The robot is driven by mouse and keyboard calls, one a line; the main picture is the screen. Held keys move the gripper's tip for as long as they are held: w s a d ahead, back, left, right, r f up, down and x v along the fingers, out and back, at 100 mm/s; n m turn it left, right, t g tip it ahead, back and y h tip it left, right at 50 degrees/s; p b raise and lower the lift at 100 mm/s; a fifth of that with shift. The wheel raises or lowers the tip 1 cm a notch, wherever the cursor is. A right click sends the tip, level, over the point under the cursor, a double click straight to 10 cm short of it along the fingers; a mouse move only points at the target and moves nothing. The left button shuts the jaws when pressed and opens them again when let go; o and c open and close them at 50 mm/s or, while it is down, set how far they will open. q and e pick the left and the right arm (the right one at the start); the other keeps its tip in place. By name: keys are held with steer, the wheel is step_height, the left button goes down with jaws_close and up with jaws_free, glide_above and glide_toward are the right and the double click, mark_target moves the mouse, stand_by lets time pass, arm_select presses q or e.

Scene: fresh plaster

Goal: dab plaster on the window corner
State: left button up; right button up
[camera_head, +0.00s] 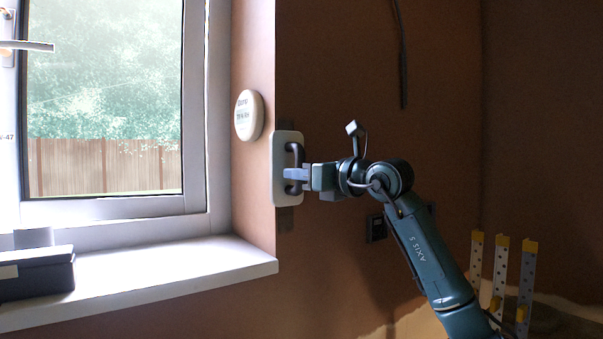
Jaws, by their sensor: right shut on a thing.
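The window (105,110) is at the left, set back behind a brown reveal (252,190). The reveal meets the wall (360,80) at a vertical corner. My right gripper (294,173) is shut on the dark handle of a pale rectangular float (282,192). The float is upright at this corner, its plate facing the wall; whether it touches cannot be told. My left gripper is not in view.
A round cream disc (249,115) with lettering is on the reveal. A black box (36,273) stands on the white sill (170,272), which juts out below the float's left. A dark cable (401,55) hangs on the wall. A socket box (376,227) and yellow-tipped perforated posts (500,270) are right.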

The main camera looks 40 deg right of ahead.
steer(key=shift+w+f+b, duration=0.1)
steer(key=shift+f+b, duration=0.7)
steer(key=shift+f, duration=0.55)
step_height(320, 180, down, 7)
steer(key=b, duration=0.6)
steer(key=shift+b, duration=0.3)
steer(key=s+b, duration=0.5)
steer(key=s, duration=0.5)
steer(key=shift+a+b, duration=0.4)
steer(key=shift+f, duration=0.15)
